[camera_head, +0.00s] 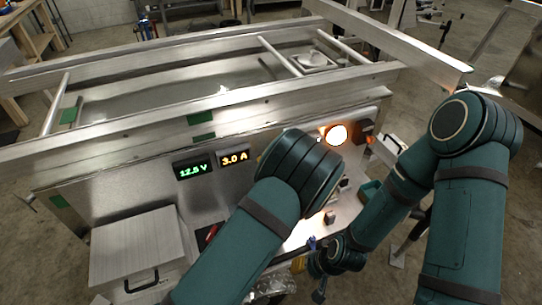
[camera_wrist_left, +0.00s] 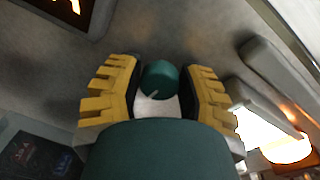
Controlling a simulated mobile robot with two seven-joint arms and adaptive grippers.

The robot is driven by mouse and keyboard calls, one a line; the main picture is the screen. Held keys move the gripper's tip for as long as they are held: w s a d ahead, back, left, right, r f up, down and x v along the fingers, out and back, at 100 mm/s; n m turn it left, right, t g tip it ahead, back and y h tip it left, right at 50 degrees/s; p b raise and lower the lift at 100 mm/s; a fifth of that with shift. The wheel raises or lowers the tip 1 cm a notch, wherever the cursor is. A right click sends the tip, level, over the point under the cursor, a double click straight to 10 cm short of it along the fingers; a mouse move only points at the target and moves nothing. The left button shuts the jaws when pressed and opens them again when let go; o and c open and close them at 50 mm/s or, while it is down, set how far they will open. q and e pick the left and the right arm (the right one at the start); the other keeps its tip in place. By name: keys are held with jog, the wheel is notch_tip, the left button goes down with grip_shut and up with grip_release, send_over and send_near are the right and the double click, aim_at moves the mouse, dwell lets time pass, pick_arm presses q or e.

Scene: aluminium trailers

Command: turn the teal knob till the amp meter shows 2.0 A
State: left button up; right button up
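The amp meter (camera_head: 234,158) on the metal panel reads 3.0 A in orange digits. The teal knob (camera_wrist_left: 161,80) shows in the left wrist view, with a pale pointer line towards its lower left. In the head view my left arm hides this gripper and the knob. My right gripper (camera_head: 318,268) is low near the panel's front; it is small and partly hidden, so its finger state is unclear.
A volt meter (camera_head: 193,170) reading about 12.5 V in green sits left of the amp meter. A glowing round lamp (camera_head: 336,134) is at the panel's right. A metal box with a black handle (camera_head: 141,281) stands at lower left. The aluminium trailer frame (camera_head: 190,110) runs behind.

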pick_arm(q)
jog(key=shift+o, duration=0.2)
jog(key=v, duration=0.7)
jog(key=shift+s, duration=0.2)
dwell(0.3)
